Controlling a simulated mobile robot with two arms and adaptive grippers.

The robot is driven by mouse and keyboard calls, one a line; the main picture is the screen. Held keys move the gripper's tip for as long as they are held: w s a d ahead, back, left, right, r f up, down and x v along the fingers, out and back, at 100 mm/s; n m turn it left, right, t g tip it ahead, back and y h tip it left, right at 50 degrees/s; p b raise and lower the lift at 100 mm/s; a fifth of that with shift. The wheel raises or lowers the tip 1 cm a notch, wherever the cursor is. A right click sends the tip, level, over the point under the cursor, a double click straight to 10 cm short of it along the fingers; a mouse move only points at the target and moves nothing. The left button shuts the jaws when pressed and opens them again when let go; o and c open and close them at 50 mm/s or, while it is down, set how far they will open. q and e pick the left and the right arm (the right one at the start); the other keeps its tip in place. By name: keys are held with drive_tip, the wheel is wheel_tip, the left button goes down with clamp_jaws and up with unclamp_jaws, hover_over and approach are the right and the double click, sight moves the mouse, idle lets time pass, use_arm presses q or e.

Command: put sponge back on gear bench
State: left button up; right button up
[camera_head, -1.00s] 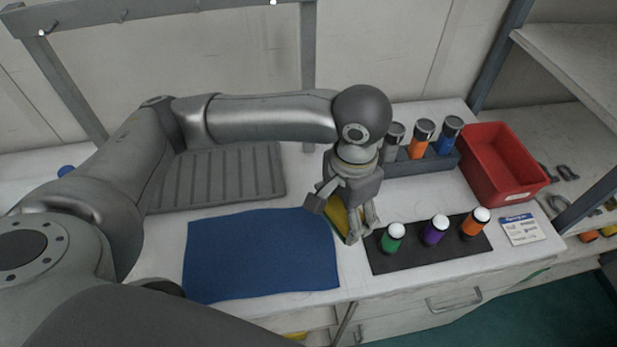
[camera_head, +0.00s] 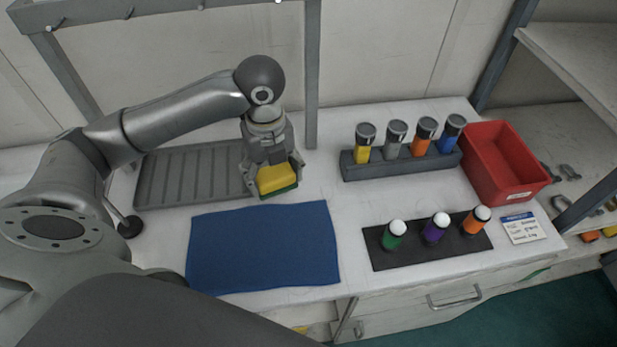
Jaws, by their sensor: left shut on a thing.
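The sponge (camera_head: 277,179), yellow with a green underside, is held between the fingers of my left gripper (camera_head: 274,180). The gripper points down and is shut on it over the white gear bench (camera_head: 322,188), behind the blue cloth's back edge and by the right end of the grey ribbed tray. I cannot tell whether the sponge touches the bench top. My right gripper is not in view.
The blue cloth (camera_head: 263,248) lies in front and the ribbed tray (camera_head: 190,176) behind left. To the right are a rack (camera_head: 400,166) of several capped cylinders, a dark mat (camera_head: 400,258) with three white-topped bottles, a red bin (camera_head: 502,165) and a printed card (camera_head: 522,228).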

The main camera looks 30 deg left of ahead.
use_arm(q)
drive_tip(key=a+m, duration=0.2)
drive_tip(key=shift+a+m, duration=0.35)
drive_tip(key=shift+m, duration=0.05)
drive_tip(key=w+d+f+p, duration=0.2)
drive_tip(key=w+f, duration=0.1)
drive_tip(key=w, duration=0.5)
drive_tip(key=p, duration=0.2)
hover_over(309, 178)
drive_tip(key=s, duration=0.1)
wheel_tip(309, 178, down, 6)
drive_tip(key=shift+a+r, duration=0.1)
drive_tip(key=shift+w+f, duration=0.35)
drive_tip(key=shift+f, duration=1.75)
